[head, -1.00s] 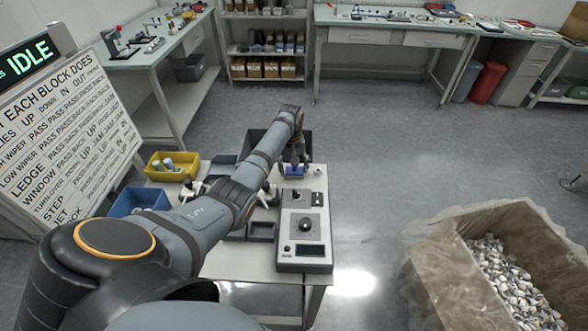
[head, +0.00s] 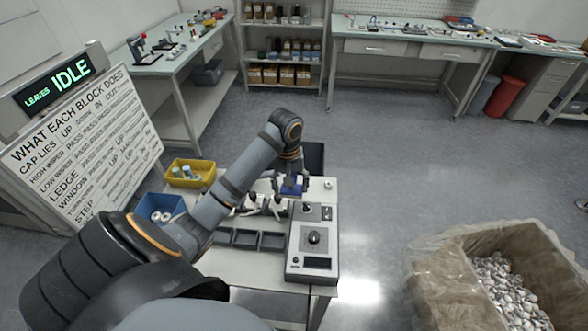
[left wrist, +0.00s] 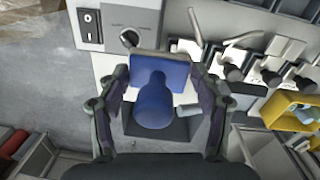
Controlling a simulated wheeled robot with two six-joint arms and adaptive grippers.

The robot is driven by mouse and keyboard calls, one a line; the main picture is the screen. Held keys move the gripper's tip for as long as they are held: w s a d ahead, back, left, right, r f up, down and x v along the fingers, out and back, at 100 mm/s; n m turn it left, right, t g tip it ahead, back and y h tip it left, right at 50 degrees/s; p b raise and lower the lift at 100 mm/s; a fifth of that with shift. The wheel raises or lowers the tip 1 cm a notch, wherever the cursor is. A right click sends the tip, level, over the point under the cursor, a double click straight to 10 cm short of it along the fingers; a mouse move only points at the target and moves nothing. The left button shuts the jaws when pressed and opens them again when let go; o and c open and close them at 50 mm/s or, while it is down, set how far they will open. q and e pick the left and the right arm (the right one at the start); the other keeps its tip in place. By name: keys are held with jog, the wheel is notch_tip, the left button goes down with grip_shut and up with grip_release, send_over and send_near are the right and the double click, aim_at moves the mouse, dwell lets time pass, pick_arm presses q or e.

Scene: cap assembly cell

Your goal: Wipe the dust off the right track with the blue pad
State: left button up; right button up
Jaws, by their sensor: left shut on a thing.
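My left gripper (head: 291,182) is shut on the blue pad (head: 292,191), above the far part of the work table, just beyond the control box. In the left wrist view the pad (left wrist: 177,68) is a flat blue plate with a rounded blue handle between the two fingers (left wrist: 155,112). Small black and white fixtures (head: 262,205) stand just left of the pad; they also show right of it in the left wrist view (left wrist: 272,76). I cannot tell which part is the right track, nor see any dust. My right gripper is not in view.
The control box (head: 313,262) with a dial stands at the table's right edge. Grey trays (head: 245,238) line the front. A yellow bin (head: 188,182) and a blue bin (head: 150,199) stand left, a dark bin (head: 315,152) behind. A large lined crate (head: 440,265) is on the floor, right.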

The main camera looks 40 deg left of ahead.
pick_arm(q)
jog(key=o, duration=0.5)
jog(key=c, duration=0.4)
jog(key=shift+w, duration=0.1)
